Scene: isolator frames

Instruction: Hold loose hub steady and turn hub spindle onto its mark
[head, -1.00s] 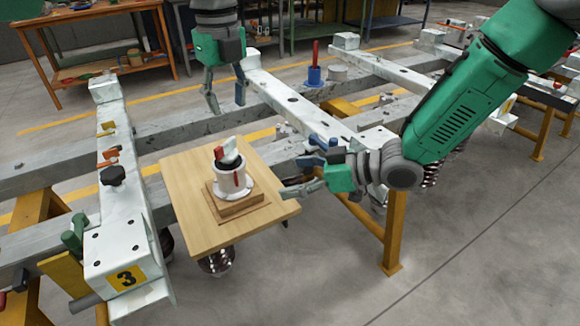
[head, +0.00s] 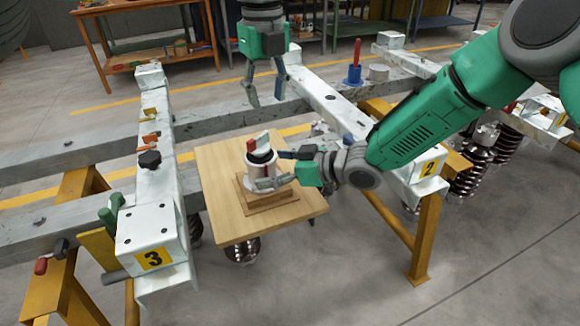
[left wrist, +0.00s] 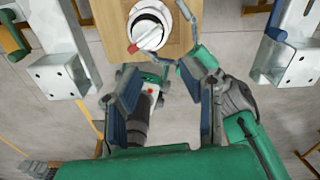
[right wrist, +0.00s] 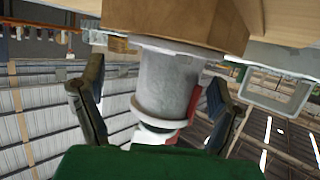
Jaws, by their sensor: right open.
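The loose hub (head: 256,176) is a white-grey cylinder upright on a wooden block (head: 247,197). On top sits the hub spindle (head: 258,146), with a black collar and a red-and-white handle. The spindle also shows from above in the left wrist view (left wrist: 146,28). A red strip (right wrist: 194,103) runs down the hub's side in the right wrist view. My right gripper (head: 272,170) is open with its fingers on either side of the hub; a gap shows at the left finger. My left gripper (head: 267,101) is open and empty, above and behind the hub.
The block stands on a light wooden board (head: 225,222). A white beam marked 3 (head: 155,215) lies to the left with small clamps and a black knob. Another white beam, marked 2 (head: 425,172), lies to the right. A blue holder with a red rod (head: 355,70) stands behind.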

